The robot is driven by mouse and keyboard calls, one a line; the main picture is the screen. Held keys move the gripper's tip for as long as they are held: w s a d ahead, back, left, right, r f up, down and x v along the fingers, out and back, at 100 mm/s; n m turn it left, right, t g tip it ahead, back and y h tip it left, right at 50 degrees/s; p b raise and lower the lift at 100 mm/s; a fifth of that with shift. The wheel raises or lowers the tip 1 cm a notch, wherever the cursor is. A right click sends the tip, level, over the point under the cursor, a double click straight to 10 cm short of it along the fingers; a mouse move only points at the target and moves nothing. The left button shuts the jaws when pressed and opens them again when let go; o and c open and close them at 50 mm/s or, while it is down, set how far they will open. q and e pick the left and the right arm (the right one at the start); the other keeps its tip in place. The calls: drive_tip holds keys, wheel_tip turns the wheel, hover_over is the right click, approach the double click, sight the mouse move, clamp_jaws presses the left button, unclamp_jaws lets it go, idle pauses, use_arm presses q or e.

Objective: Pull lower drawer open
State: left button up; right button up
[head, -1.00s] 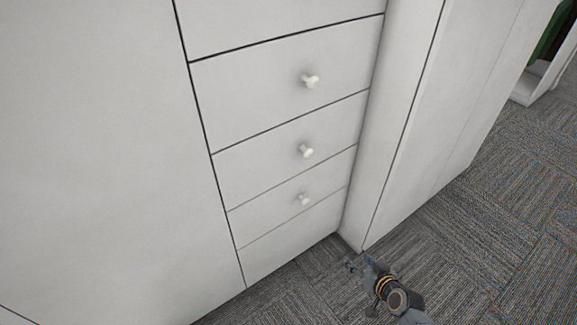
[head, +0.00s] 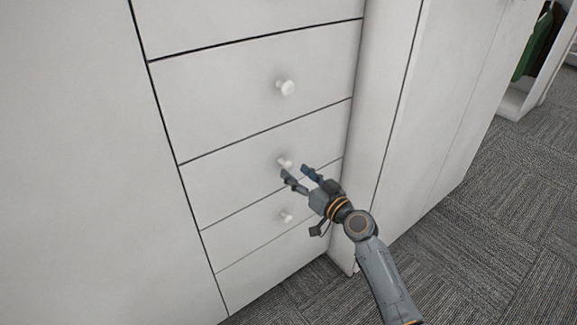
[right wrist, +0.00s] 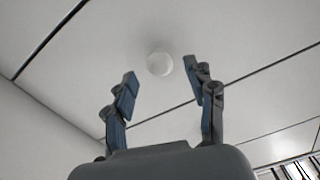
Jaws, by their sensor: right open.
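A white cabinet front holds a column of drawers with round white knobs, all flush and shut. The lowest knobbed drawer (head: 252,232) has a small knob (head: 286,215). The drawer above it (head: 225,170) has a knob (head: 284,162) right by my right gripper's fingertips. My right gripper (head: 295,172) is open and empty, in front of these two drawers. In the right wrist view, a round white knob (right wrist: 159,64) lies between and beyond the two open fingers (right wrist: 161,74); no contact shows. My left gripper is not in view.
A larger drawer with its own knob (head: 286,88) is higher up. A tall white cabinet (head: 425,130) juts out at the right. The grey carpet (head: 480,240) is clear at the right. An open unit with green cloth (head: 533,50) stands far right.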

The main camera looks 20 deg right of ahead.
sight(291, 168)
drive_tip(key=shift+x, duration=2.15)
drive_tip(key=shift+c, duration=0.4)
clamp_jaws()
